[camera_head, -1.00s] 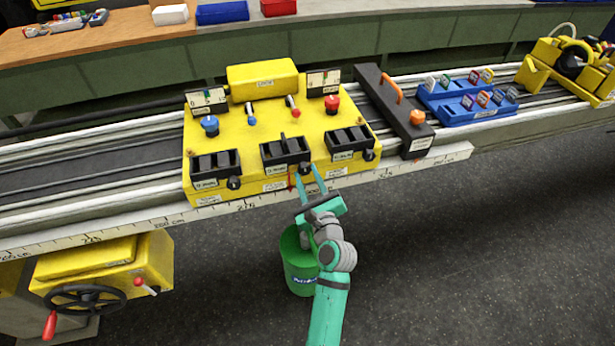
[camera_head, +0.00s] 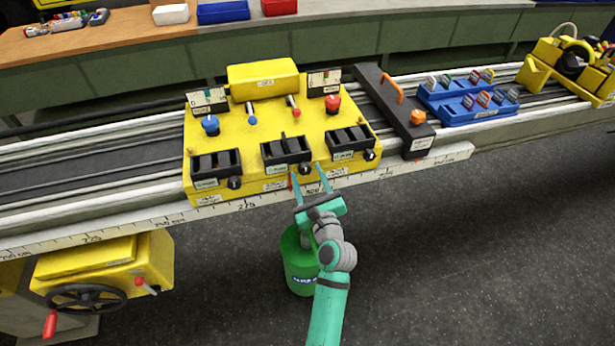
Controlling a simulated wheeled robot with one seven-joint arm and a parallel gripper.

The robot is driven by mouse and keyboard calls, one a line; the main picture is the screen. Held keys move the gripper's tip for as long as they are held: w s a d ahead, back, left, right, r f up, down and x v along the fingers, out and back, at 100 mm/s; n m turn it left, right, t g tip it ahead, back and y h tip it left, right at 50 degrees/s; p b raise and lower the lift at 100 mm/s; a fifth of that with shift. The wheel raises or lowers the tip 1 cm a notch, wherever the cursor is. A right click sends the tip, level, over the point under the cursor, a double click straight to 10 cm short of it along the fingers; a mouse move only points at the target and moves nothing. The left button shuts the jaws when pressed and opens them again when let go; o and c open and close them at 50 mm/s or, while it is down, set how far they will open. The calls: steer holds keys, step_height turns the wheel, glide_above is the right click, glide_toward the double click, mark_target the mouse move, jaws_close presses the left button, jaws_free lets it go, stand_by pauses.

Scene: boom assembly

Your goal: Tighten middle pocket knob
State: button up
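The middle pocket (camera_head: 287,151) is a black open-topped holder at the front of the yellow fixture (camera_head: 228,135). Its small black knob (camera_head: 305,169) is on the front at the pocket's lower right. My gripper (camera_head: 308,174) is teal, with its two fingers spread and pointing at the fixture's front edge. The fingertips are on either side of the knob in the picture. I cannot tell whether they reach it or touch it. Nothing shows held between them.
Left pocket (camera_head: 216,166) and right pocket (camera_head: 350,140) flank the middle one, each with a black knob. A ruler strip (camera_head: 220,212) runs below the fixture. A black bar with an orange knob (camera_head: 417,117) is to the right. A green bin (camera_head: 297,268) stands beneath my arm.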

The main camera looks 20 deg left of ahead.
steer(key=v, duration=1.1)
steer(key=shift+f, duration=0.1)
stand_by(0.4)
steer(key=s+d+f+n+h, duration=0.4)
steer(key=s+d+f, duration=0.15)
steer(key=s, duration=0.25)
steer(key=s+d+f+n+h, duration=0.35)
steer(key=s+f+n, duration=0.2)
steer(key=s, duration=0.25)
steer(key=s+d+r+n+h, duration=0.1)
steer(key=s+d+r+n, duration=0.1)
steer(key=s+n, duration=0.6)
steer(key=s+d+r+n+h, duration=0.1)
steer(key=s+r+n, duration=0.1)
steer(key=s+n, duration=0.6)
steer(key=s, duration=0.3)
steer(key=shift+s+d+r, duration=0.15)
steer(key=shift+d, duration=0.25)
steer(key=shift+n+h, duration=0.25)
